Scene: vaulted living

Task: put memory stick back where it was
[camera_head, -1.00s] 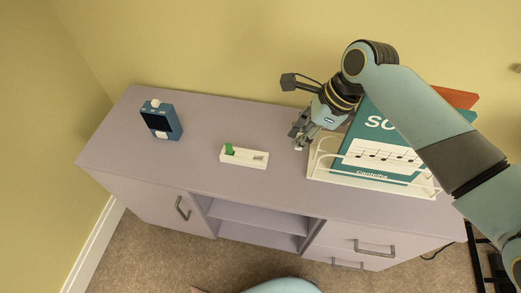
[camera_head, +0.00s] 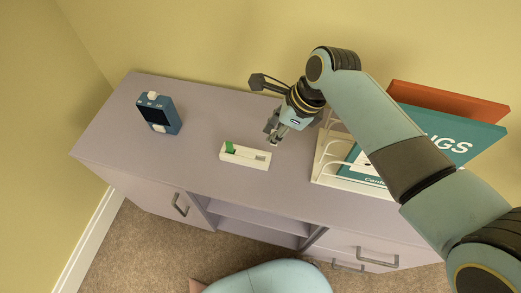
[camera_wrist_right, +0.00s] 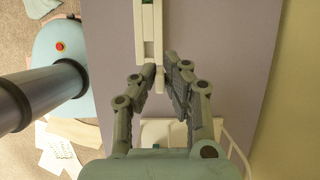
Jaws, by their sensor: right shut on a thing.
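My right gripper (camera_head: 272,136) is shut on a small white memory stick (camera_head: 274,142), whose pale end shows between the fingertips in the wrist view (camera_wrist_right: 159,79). The fingers hide part of it. The gripper is above the cabinet top, just right of a white block (camera_head: 232,157). This block has a green piece (camera_head: 230,147) at its left and a grey recess (camera_head: 260,158) at its right. In the wrist view the block (camera_wrist_right: 148,48) lies just beyond the fingertips. I cannot tell whether the stick touches it. My left gripper is not in view.
A blue device (camera_head: 160,115) with a dark screen stands at the left of the lilac cabinet top (camera_head: 205,120). A white wire rack (camera_head: 322,165) with books (camera_head: 450,135) stands to the right. The cabinet top between device and block is clear.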

